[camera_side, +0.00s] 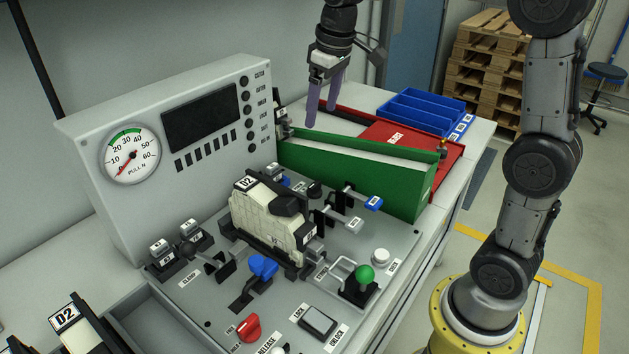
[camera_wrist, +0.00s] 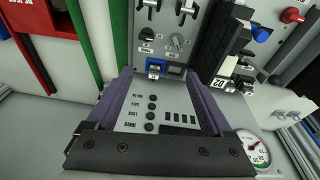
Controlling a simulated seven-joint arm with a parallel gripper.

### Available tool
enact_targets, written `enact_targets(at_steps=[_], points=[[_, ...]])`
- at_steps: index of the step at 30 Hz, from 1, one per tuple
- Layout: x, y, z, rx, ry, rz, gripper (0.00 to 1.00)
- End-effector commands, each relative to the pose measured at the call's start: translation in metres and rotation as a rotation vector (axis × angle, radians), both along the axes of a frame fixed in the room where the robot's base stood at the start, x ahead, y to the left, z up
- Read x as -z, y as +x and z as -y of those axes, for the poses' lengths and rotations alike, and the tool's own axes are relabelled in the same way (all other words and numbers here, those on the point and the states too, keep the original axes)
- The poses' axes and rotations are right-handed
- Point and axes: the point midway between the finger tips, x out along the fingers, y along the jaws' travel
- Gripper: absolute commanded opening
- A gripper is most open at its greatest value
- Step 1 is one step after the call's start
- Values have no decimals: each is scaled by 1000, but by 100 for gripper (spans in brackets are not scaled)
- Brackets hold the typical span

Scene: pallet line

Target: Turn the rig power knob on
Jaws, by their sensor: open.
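My gripper (camera_side: 321,116) is open and empty, pointing down above the back right of the rig, near the upright panel's right end. In the wrist view its purple fingers (camera_wrist: 160,82) stand wide apart, with the panel showing between them. A black knob (camera_wrist: 148,33) and a grey knob (camera_wrist: 178,40) sit on the deck beyond the fingertips, beside a blue-framed switch (camera_wrist: 156,71). In the side view a black knob (camera_side: 314,188) shows behind the cream block. The labels are too small to read surely, so I cannot tell which knob is rig power.
The cream D2 block (camera_side: 265,215) stands mid-deck. A red knob (camera_side: 249,327) and green-topped lever (camera_side: 365,274) are at the front. The gauge (camera_side: 131,155) is on the panel.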

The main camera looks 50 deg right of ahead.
Motion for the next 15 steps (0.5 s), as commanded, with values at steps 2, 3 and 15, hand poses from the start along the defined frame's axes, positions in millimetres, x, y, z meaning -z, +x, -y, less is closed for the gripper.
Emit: enact_targets(at_steps=[2,3,15], points=[[23,25,14,18,8,-51,85],[34,34,20,26,11,-73,85],[107,56,49,79,39,-200,85]])
